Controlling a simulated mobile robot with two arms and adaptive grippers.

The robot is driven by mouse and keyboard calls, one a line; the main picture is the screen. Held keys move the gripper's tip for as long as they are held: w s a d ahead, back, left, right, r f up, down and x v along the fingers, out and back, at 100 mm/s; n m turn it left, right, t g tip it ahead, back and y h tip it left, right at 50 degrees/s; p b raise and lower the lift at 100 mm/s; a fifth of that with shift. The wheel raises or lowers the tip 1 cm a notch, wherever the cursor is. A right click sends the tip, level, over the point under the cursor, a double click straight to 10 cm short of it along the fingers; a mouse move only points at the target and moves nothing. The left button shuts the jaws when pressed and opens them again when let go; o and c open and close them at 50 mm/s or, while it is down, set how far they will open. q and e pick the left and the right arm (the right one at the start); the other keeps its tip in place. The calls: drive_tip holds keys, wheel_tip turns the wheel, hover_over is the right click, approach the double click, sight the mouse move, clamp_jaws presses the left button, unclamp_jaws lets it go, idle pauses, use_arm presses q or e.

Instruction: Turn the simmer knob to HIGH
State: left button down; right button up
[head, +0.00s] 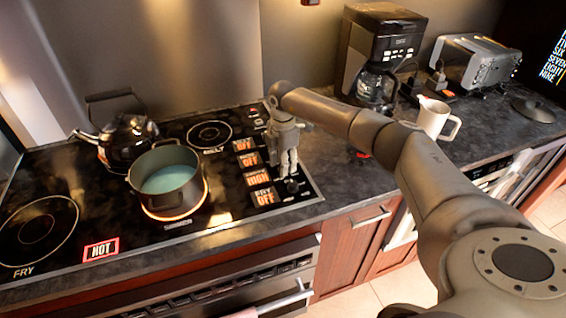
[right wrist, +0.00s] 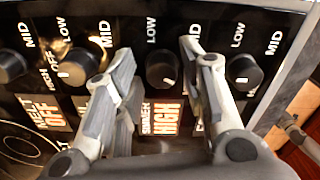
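The simmer knob (right wrist: 162,77) is a round black knob on the stove's control strip in the right wrist view. The simmer display (right wrist: 160,119) below it is lit orange and reads HIGH. In the head view the lit orange display (head: 258,177) is too blurred to read surely. My right gripper (right wrist: 157,56) is open, with its fingers apart on either side of the simmer knob and visible gaps to it. In the head view my right gripper (head: 286,162) points down over the control strip and hides the knob. My left gripper is in neither view.
A dark pot (head: 167,179) stands on a glowing burner, with a kettle (head: 125,143) behind it. Other knobs (right wrist: 78,66) (right wrist: 243,72) flank the simmer knob closely. A coffee maker (head: 380,55), white pitcher (head: 434,117) and toaster (head: 478,60) stand on the right counter.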

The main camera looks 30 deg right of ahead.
drive_tip(key=shift+o, duration=0.3)
wheel_tip(320, 180, up, 12)
idle(0.5)
drive_tip(key=shift+f, duration=0.1)
idle(0.3)
